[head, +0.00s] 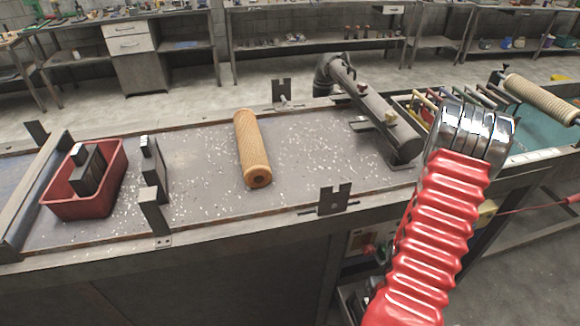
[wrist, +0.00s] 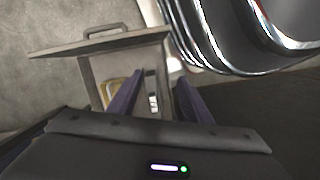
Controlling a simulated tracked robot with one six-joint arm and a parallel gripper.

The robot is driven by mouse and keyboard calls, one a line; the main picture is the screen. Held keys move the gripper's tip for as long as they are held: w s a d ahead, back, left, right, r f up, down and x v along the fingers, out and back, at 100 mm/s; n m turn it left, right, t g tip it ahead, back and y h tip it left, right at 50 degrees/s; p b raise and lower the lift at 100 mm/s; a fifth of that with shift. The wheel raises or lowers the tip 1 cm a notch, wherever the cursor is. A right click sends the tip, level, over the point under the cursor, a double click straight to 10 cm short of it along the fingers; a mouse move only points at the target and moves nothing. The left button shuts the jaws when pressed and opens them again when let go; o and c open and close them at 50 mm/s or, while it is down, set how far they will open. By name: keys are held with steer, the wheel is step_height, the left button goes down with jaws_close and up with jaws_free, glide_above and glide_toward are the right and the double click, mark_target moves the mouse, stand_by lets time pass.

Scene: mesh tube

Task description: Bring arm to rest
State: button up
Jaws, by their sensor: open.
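My gripper (wrist: 161,80) shows in the wrist view with its two purple fingers apart and nothing between them. Beyond the fingers are a grey frame and pale floor. I cannot make out my gripper in the head view. In the head view a tan mesh tube (head: 251,145) lies on the grey speckled bench top (head: 205,180), near its middle. Its open dark end faces the near edge. Nothing touches the tube. Large chrome rings stand close beside the fingers at the upper right of the wrist view.
A red bin (head: 88,190) with dark grey parts stands at the bench's left. Dark upright brackets (head: 155,178) and a notched holder (head: 333,200) stand near the front edge. A dark pipe-like fixture (head: 372,105) is at the right. A red ribbed hose (head: 430,235) fills the right foreground.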

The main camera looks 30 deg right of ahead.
steer(key=w+a+r, duration=0.3)
steer(key=r, duration=0.5)
steer(key=w+a+r+h, duration=0.1)
steer(key=w+a+r, duration=0.25)
steer(key=r, duration=0.45)
steer(key=w+a+r, duration=0.2)
steer(key=w+r, duration=0.1)
steer(key=r, duration=0.5)
steer(key=w+a+r+n+t, duration=0.2)
steer(key=a+r+n+t, duration=0.4)
steer(key=a+r, duration=1.3)
step_height(320, 180, up, 3)
steer(key=shift+a+f+t, duration=0.2)
steer(key=shift+t, duration=0.5)
steer(key=shift+c, duration=0.4)
